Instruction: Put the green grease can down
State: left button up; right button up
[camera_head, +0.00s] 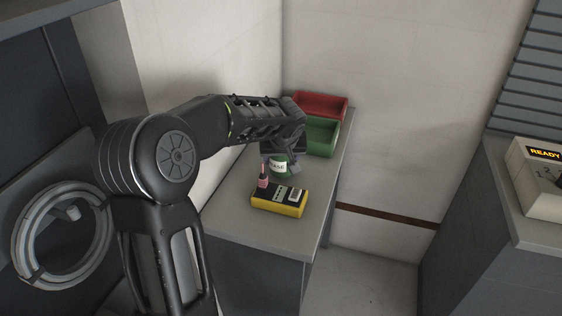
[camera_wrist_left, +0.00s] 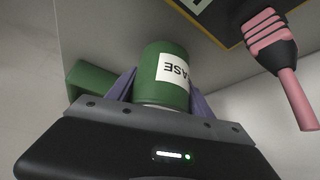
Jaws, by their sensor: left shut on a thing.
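The green grease can (camera_head: 278,164) has a white label reading "GREASE" in part. My left gripper (camera_head: 280,167) is shut on it, over the grey counter. In the left wrist view the can (camera_wrist_left: 164,75) sits between the two purple-grey fingers of my left gripper (camera_wrist_left: 162,92). I cannot tell from the head view whether the can's base touches the counter (camera_head: 240,220). My right gripper is in neither view.
A yellow and black meter (camera_head: 279,200) lies just in front of the can, with a pink-handled item (camera_head: 262,178) beside it. A green bin (camera_head: 322,137) and a red bin (camera_head: 321,105) stand behind. The counter's front is clear. Walls close in the left and back.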

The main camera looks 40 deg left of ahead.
pick_arm(q)
jog(key=shift+f, duration=0.75)
jog(key=shift+f, duration=0.15)
jog(key=o, duration=1.7)
jog(key=shift+r, duration=0.25)
jog(key=shift+s+d+r, duration=0.1)
jog(key=shift+d+r, duration=0.05)
jog(key=shift+r, duration=0.1)
jog(key=b+v, duration=0.1)
jog(key=v, duration=1)
jog(key=shift+r, duration=0.15)
